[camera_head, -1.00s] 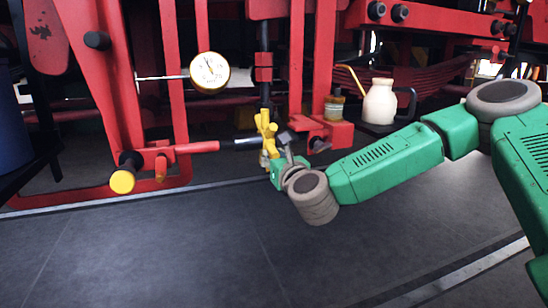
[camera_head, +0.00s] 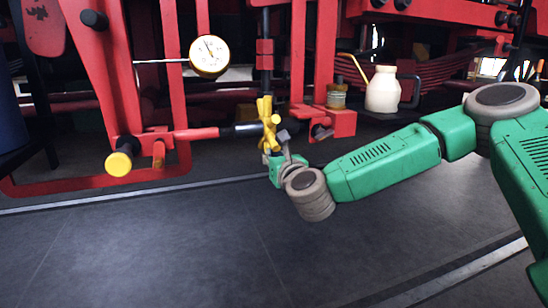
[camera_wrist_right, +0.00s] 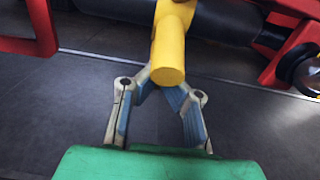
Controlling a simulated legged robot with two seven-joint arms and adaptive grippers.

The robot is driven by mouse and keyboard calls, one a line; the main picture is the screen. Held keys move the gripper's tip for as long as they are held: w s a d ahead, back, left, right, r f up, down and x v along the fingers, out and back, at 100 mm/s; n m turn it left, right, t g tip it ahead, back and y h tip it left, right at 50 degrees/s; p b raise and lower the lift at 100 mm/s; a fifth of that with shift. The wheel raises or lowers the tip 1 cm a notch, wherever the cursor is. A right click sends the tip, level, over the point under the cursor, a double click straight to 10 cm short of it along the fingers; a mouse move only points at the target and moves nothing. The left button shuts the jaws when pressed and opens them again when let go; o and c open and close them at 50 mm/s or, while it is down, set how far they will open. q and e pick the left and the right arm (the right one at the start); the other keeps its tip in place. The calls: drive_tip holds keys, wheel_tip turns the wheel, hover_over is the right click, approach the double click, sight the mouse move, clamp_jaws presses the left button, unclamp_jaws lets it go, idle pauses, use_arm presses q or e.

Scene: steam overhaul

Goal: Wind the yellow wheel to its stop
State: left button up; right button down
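The yellow wheel (camera_head: 268,118), with stubby spokes, sits at the right end of a dark shaft (camera_head: 241,130) joined to a red rod. My right gripper (camera_head: 279,143) is at the wheel's lower right. In the right wrist view a yellow spoke (camera_wrist_right: 170,50) points toward me, and the gripper's fingertips (camera_wrist_right: 163,84) close in around its end. My left gripper is not in view.
A white dial gauge (camera_head: 209,56) is above left of the wheel. A yellow-capped knob (camera_head: 119,163) sticks out at the left. A cream oil can (camera_head: 382,90) and a small jar (camera_head: 336,97) stand at the right. Red frame bars surround the wheel. The dark floor (camera_head: 150,250) in front is clear.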

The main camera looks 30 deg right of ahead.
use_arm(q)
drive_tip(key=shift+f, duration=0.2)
use_arm(e)
drive_tip(key=shift+w+f, duration=0.1)
drive_tip(key=shift+f, duration=0.15)
drive_tip(key=shift+w+d+f, duration=0.15)
drive_tip(key=shift+w+f, duration=0.35)
drive_tip(key=shift+f, duration=0.25)
drive_tip(key=c, duration=1.4)
unclamp_jaws()
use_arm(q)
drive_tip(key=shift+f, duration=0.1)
use_arm(e)
drive_tip(key=shift+o, duration=0.2)
drive_tip(key=shift+s, duration=0.1)
drive_tip(key=v, duration=0.6)
